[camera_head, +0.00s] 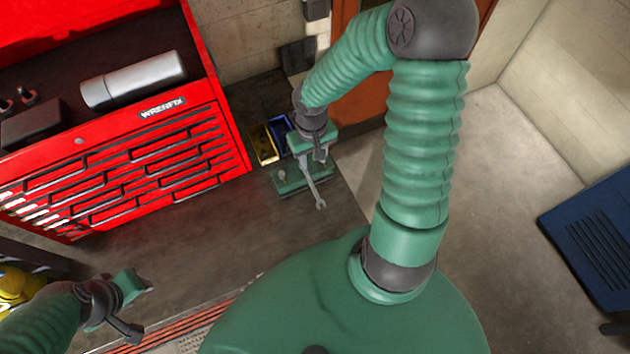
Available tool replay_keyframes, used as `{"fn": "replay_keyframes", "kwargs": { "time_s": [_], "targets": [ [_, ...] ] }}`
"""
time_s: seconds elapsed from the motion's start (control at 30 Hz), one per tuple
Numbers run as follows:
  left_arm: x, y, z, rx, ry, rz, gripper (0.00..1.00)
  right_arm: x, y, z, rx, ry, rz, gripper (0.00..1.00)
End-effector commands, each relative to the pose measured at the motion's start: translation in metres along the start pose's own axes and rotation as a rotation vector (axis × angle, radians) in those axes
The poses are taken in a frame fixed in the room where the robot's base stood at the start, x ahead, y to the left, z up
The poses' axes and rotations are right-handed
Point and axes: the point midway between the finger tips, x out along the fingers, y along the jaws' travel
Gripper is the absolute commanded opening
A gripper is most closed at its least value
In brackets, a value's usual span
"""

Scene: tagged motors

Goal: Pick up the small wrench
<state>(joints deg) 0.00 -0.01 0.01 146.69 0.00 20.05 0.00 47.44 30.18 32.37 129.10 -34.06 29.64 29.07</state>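A grey metal wrench (311,185) shows near the middle of the head view. Its open jaw end points down toward the bench in the picture, and its upper end meets my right gripper (311,148). The fingers overlap the wrench there, and whether they are closed on it is too small to tell. The wrench crosses in front of a green object (290,180) on the bench. My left gripper (132,306) is at the lower left, far from the wrench, with its fingers apart and nothing between them.
A red tool chest (195,150) stands at the left with a silver cylinder (135,78) on top. Yellow (264,144) and blue (281,124) bins sit beside my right gripper. A blue cabinet (595,240) is at the right. The dark bench (220,235) is clear left of the wrench.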

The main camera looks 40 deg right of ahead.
Motion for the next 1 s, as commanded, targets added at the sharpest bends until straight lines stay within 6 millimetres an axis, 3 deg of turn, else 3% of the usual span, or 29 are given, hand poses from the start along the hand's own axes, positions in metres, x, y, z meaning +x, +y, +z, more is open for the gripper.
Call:
{"fn": "replay_keyframes", "kwargs": {
  "time_s": [0.03, 0.1, 0.3, 0.47, 0.73, 1.0],
  "targets": [
    [0.007, 0.000, 0.002, 0.000, 0.000, 0.000, 0.36, 0.019, -0.002, 0.001, -0.004, -0.006, -0.002, 0.38],
    [0.011, 0.000, 0.003, 0.000, -0.001, 0.000, 0.36, 0.038, -0.002, 0.001, -0.004, -0.007, -0.002, 0.38],
    [0.020, 0.000, 0.005, 0.000, 0.000, 0.000, 0.36, 0.083, -0.003, 0.000, -0.003, -0.003, -0.002, 0.38],
    [0.021, 0.000, 0.005, 0.000, 0.000, 0.000, 0.36, 0.097, -0.002, 0.002, -0.003, 0.000, -0.002, 0.38],
    [0.029, 0.000, 0.007, 0.000, 0.000, 0.000, 0.36, 0.143, -0.006, 0.009, -0.003, -0.002, -0.002, 0.38],
    [0.028, 0.000, 0.006, 0.000, 0.000, 0.000, 0.36, 0.145, -0.006, 0.008, 0.000, 0.001, -0.003, 0.35]
  ]
}}
